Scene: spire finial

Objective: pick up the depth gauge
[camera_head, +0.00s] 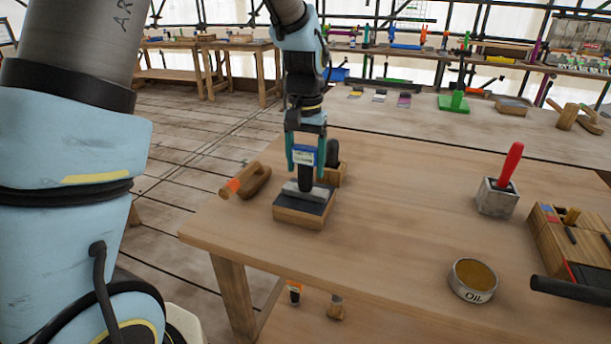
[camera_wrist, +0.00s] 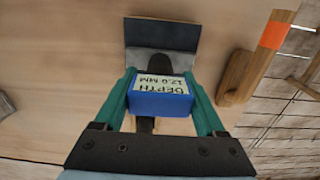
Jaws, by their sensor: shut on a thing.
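The depth gauge (camera_wrist: 162,103) is a blue block with a pale label reading "DEPTH 12.0 MM" in the wrist view. In the head view the depth gauge (camera_head: 304,157) shows blue between the fingers, with a dark part below it. My gripper (camera_wrist: 160,90) is shut on it, one teal finger on each side. In the head view my gripper (camera_head: 306,160) points down over a wooden block with a dark top (camera_head: 303,210). A grey piece lies on that block beneath the gauge. I cannot tell whether the gauge touches it.
A wooden tool with an orange band (camera_head: 245,182) lies left of the block. A dark rounded thing on a wooden base stands just behind. To the right are a red-handled tool in a grey block (camera_head: 498,195), an oil tin (camera_head: 472,281) and a wooden box (camera_head: 570,240). The table's middle is clear.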

